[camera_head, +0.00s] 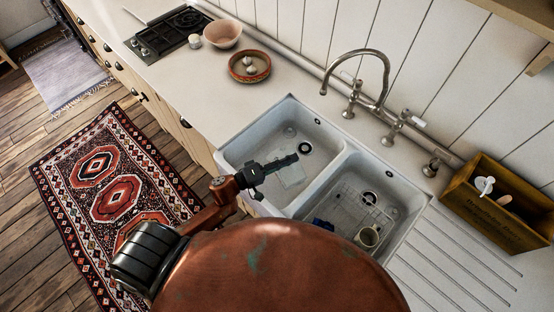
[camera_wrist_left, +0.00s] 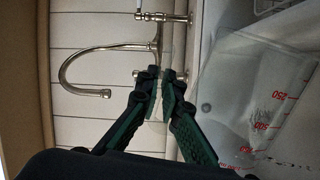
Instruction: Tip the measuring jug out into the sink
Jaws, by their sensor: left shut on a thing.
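The clear measuring jug (camera_wrist_left: 255,100) with red scale marks fills the right of the left wrist view. In the head view it shows as a faint, pale shape (camera_head: 291,176) over the left basin of the white double sink (camera_head: 228,149). My left gripper (camera_head: 284,163) is over that basin, and in the wrist view its dark green fingers (camera_wrist_left: 163,92) are shut on a clear part of the jug, seemingly its handle. The jug's tilt and any contents are hard to make out. My right gripper is not in view.
A mug (camera_head: 368,238) and a blue item (camera_head: 323,224) are in the right basin. The tap (camera_head: 386,72) arches behind the sink. A wooden box (camera_head: 482,215) with utensils stands right. A red-brown dish (camera_head: 249,76), pink bowl (camera_head: 222,41) and hob (camera_head: 165,38) are beyond the sink.

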